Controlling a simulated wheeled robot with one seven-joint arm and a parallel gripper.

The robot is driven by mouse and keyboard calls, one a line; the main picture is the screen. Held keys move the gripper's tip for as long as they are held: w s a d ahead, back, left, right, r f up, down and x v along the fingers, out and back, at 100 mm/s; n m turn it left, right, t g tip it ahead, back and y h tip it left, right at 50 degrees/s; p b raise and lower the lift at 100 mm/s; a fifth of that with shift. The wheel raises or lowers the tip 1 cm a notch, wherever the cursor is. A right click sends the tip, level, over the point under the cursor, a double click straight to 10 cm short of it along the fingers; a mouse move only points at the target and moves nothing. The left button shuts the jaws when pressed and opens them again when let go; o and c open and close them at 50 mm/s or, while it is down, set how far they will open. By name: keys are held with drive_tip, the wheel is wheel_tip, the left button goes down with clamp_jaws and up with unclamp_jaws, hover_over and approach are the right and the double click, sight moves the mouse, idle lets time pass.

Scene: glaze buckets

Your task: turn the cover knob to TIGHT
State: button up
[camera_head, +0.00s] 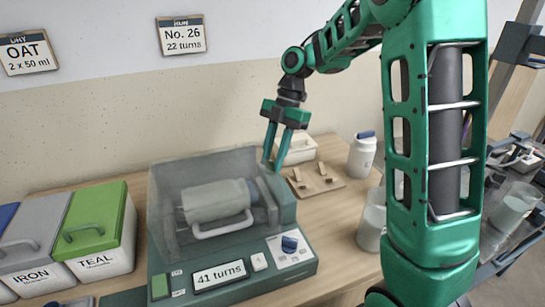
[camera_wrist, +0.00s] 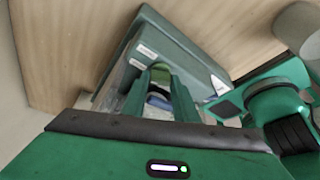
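The milling machine (camera_head: 160,285) stands on the bench with a clear cover (camera_head: 170,180) over a pale jar (camera_head: 215,200) with a blue cap. Its display (camera_head: 220,275) reads "41 turns". My gripper (camera_head: 272,164) points down at the green block (camera_head: 284,205) at the cover's right end. In the wrist view my fingers (camera_wrist: 160,82) are apart, with a rounded green part (camera_wrist: 160,70), perhaps the cover knob, between their tips. Whether they touch it is unclear. Two small white labels (camera_wrist: 144,51) beside it are unreadable.
Green TEAL (camera_head: 105,255) and grey IRON (camera_head: 30,280) buckets stand left.

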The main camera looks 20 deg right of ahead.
drive_tip(key=shift+m, duration=0.3)
drive_tip(key=m+t, duration=0.1)
drive_tip(key=m, duration=0.2)
drive_tip(key=shift+s+m+t+y, duration=0.1)
drive_tip(key=shift+m+t+y, duration=0.2)
drive_tip(key=shift+m+t, duration=0.1)
drive_tip(key=m, duration=0.1)
drive_tip(key=m+t, duration=0.1)
drive_tip(key=m, duration=0.1)
drive_tip(key=shift+s+r+m, duration=0.1)
drive_tip(key=shift+s+m, duration=0.05)
drive_tip(key=shift+m, duration=0.15)
drive_tip(key=m+t, duration=0.1)
drive_tip(key=m, duration=0.1)
drive_tip(key=shift+a+m, duration=0.1)
drive_tip(key=shift+m, duration=0.2)
drive_tip(key=shift+s+m+t+h, duration=0.1)
drive_tip(key=shift+m+t+h, duration=0.25)
drive_tip(key=shift+m, duration=0.65)
drive_tip(key=shift+m+t+h, duration=0.25)
drive_tip(key=shift+m+t, duration=0.2)
drive_tip(key=shift+m, duration=0.55)
